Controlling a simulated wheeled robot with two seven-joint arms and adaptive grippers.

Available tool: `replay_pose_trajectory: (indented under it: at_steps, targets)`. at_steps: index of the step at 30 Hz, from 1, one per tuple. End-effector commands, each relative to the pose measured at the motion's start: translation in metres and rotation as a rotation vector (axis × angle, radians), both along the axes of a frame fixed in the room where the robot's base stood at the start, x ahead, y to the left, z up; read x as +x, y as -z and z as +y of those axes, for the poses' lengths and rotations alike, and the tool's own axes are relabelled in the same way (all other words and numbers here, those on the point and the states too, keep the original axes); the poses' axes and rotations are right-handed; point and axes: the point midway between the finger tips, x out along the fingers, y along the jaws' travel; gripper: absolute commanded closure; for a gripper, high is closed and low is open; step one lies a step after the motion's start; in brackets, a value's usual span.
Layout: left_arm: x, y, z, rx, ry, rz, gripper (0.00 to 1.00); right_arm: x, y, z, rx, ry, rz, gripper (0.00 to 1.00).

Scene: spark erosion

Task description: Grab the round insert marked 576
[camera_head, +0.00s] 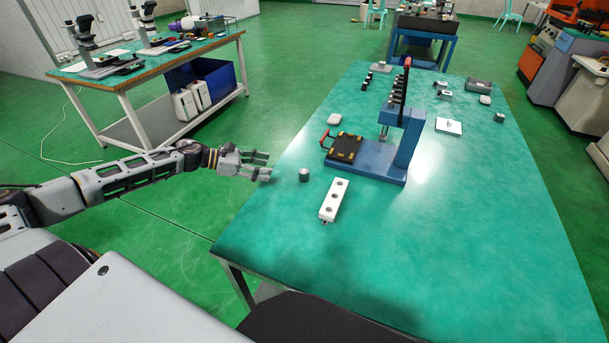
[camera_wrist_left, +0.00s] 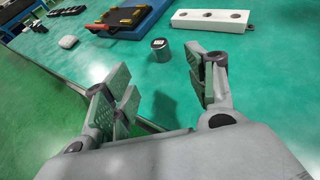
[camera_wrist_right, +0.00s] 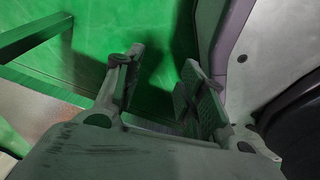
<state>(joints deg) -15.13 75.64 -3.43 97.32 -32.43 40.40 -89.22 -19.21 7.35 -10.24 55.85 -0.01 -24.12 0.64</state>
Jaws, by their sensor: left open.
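A small round grey insert (camera_head: 304,174) stands upright on the green table (camera_head: 400,260) near its left edge. It also shows in the left wrist view (camera_wrist_left: 160,50), with a light label on its top too small to read for certain. My left gripper (camera_head: 264,166) is open and empty at the table's left edge, just left of the insert. In the left wrist view the insert lies beyond the gap between the fingers (camera_wrist_left: 163,80), not touched. My right gripper (camera_wrist_right: 163,65) shows only in its wrist view, fingers apart and empty, below the table's level or beside it.
A white block with several round holes (camera_head: 333,200) lies right of the insert. Behind it stands a blue press (camera_head: 378,160) with a black plate (camera_head: 345,147). A whitish rounded piece (camera_head: 334,119) lies farther back. The table's front half is clear.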

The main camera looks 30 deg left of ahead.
Motion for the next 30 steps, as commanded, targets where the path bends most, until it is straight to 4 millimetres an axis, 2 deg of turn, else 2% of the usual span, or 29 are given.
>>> replay_pose_trajectory:
  at_steps: [11,30]
  targets:
    - [0.003,0.002,-0.003,-0.001,-0.001,-0.002,0.43,0.003,0.000,0.001,0.002,0.000,-0.003,0.60]
    - [0.016,0.010,-0.020,-0.001,0.000,-0.002,0.43,0.018,-0.004,0.008,0.008,0.001,-0.018,0.60]
